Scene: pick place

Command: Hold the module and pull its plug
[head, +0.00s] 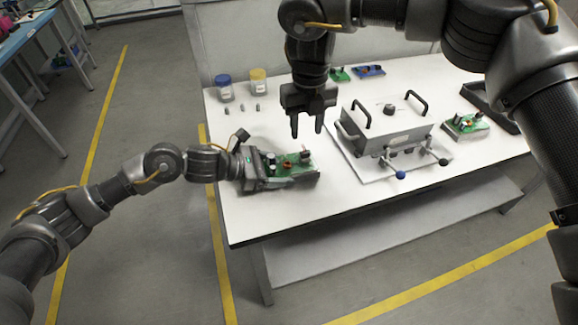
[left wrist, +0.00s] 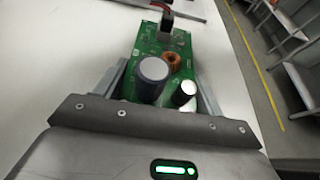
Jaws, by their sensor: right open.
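The module, a green circuit board (head: 291,168) with capacitors and a copper coil, is at the table's left front. In the left wrist view the board (left wrist: 150,48) lies between my left gripper's fingers. My left gripper (head: 268,172) has its fingers along both sides of the board and looks shut on it. The dark plug (left wrist: 167,20) with red wire sits at the board's far end; it also shows at the board's right end in the head view (head: 305,155). My right gripper (head: 307,130) is open and empty, pointing down above and behind the module, apart from it.
A grey box with black handles (head: 390,128) and front clamps stands right of the module. Another green board (head: 466,123) lies farther right, beside a dark tray (head: 487,104). A blue-lidded jar (head: 224,88) and yellow-lidded jar (head: 258,82) stand at the back left.

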